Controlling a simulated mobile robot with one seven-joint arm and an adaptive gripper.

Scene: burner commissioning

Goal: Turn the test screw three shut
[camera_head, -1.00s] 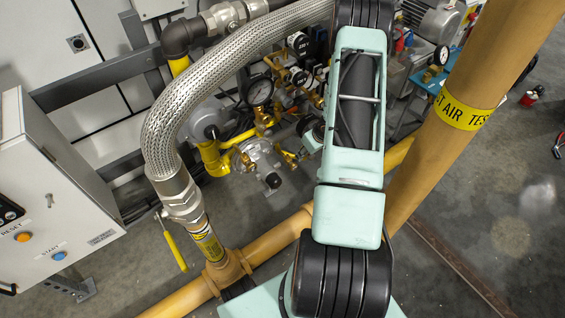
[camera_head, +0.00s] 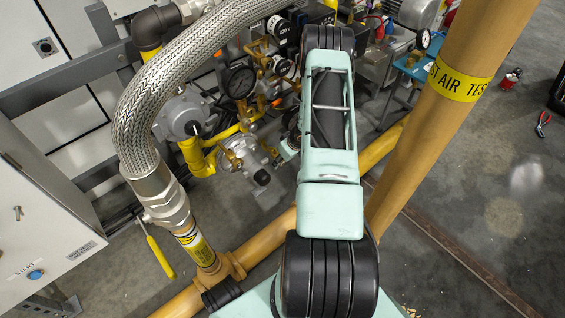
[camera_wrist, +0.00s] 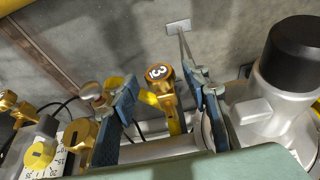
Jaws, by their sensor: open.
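A yellow part shows just left of and below the cap. In the head view my arm covers the gripper and the screw, beside the brass fittings and the grey regulator (camera_head: 243,158).
In the wrist view a large grey body with a black cap (camera_wrist: 297,55) is close on the right, and brass fittings (camera_wrist: 80,140) are on the left. In the head view a braided hose (camera_head: 150,90) and a thick yellow pipe (camera_head: 440,120) flank my arm.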

